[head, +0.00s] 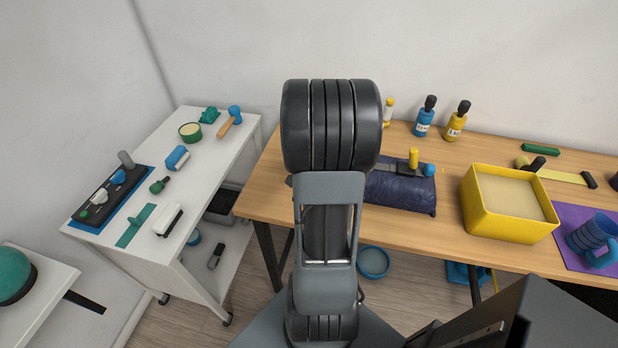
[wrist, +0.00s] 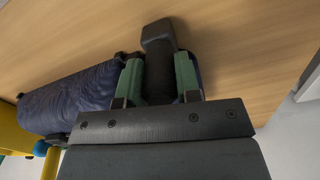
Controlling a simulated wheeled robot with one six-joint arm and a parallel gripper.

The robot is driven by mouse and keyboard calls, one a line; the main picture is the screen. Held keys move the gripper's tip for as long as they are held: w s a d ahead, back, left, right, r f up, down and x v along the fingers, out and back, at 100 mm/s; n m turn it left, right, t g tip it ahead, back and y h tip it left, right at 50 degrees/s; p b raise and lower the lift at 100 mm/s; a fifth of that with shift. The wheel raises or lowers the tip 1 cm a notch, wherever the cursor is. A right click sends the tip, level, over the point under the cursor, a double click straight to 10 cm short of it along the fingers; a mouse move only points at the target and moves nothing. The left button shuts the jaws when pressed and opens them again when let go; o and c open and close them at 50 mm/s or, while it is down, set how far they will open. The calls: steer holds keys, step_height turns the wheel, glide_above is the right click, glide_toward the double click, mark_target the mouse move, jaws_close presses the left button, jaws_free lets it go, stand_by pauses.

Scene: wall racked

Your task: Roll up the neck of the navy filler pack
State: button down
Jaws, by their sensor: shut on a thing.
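The navy filler pack (head: 402,194) lies on the wooden table, crumpled and plump. My arm hides its left end in the head view. In the wrist view the pack (wrist: 72,98) lies just left of my gripper (wrist: 158,75). The green fingers are shut on a dark grey bar (wrist: 158,36) with a blocky end, which sticks out beyond the fingertips. A sliver of navy shows beside the right finger; I cannot tell how the bar meets the pack's neck. The gripper's fingers are hidden in the head view.
A yellow bin (head: 480,212) stands right of the pack. A yellow knob (head: 413,158) and a blue ball (head: 429,170) are at the pack's back edge. Blue (head: 424,118) and yellow (head: 456,122) bottles stand behind. A white cart (head: 215,150) with tools is at left.

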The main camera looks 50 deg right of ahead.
steer(key=c, duration=0.7)
jaws_free()
steer(key=shift+s, duration=0.1)
steer(key=shift+c, duration=0.2)
steer(key=shift+r, duration=0.1)
step_height(320, 180, up, 14)
